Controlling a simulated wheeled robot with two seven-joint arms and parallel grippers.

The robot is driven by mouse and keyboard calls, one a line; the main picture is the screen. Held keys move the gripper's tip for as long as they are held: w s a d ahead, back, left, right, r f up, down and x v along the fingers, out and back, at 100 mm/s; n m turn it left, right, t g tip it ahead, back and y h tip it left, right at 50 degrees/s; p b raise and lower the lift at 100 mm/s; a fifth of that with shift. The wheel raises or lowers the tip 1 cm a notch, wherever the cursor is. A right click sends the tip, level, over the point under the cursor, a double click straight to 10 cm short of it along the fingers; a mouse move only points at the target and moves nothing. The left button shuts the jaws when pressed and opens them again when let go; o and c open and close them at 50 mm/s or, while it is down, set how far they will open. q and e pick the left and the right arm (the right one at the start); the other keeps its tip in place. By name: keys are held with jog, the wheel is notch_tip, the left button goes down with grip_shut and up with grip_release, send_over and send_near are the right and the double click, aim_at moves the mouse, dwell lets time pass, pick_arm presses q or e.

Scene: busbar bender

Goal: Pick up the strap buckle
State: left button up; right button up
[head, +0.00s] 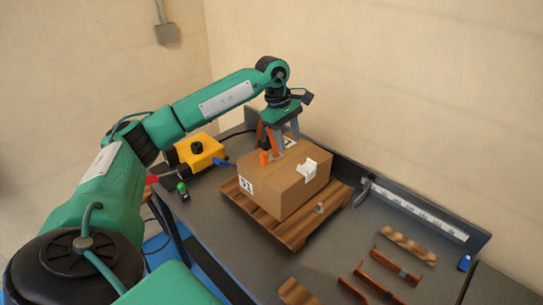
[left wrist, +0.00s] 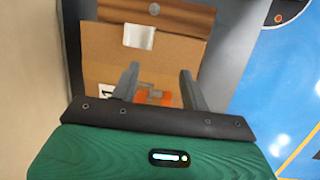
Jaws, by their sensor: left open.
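A small orange piece, which looks like the strap buckle (head: 264,157), is at the top of a cardboard box (head: 288,195). It also shows in the left wrist view (left wrist: 142,97), between and beyond the fingers, partly hidden by the gripper's edge. My left gripper (head: 276,148) points down over the box top with its fingers apart. In the left wrist view its two fingers (left wrist: 160,82) stand on either side of the orange piece. I cannot tell whether they touch it. My right gripper is not in view.
The box stands on a wooden pallet (head: 297,232) on a grey table. A white piece (head: 307,170) sits on the box's edge. A small metal part (head: 320,207) is on the pallet. A yellow device (head: 200,152) stands left; copper bars (head: 383,273) lie at the right.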

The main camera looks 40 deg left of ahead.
aim_at(264, 154)
pick_arm(q)
jog(key=s+a+r+g+y, duration=0.1)
jog(key=s+a+r+y, duration=0.15)
jog(key=a, duration=0.65)
jog(key=f, duration=0.2)
jog(key=f+p, duration=0.1)
jog(key=f, duration=0.2)
jog(key=f+p, duration=0.1)
jog(key=f, duration=0.1)
jog(key=shift+w+d+f, duration=0.2)
jog(key=shift+w+d, duration=0.1)
jog(key=shift+w, duration=0.1)
jog(key=shift+f+p, duration=0.25)
jog(key=shift+p, duration=0.1)
jog(key=f, duration=0.1)
jog(key=f+p, duration=0.2)
jog(key=f, duration=0.1)
jog(key=shift+w+d+f, duration=0.1)
jog(key=shift+w, duration=0.2)
jog(key=shift+f, duration=0.3)
grip_shut()
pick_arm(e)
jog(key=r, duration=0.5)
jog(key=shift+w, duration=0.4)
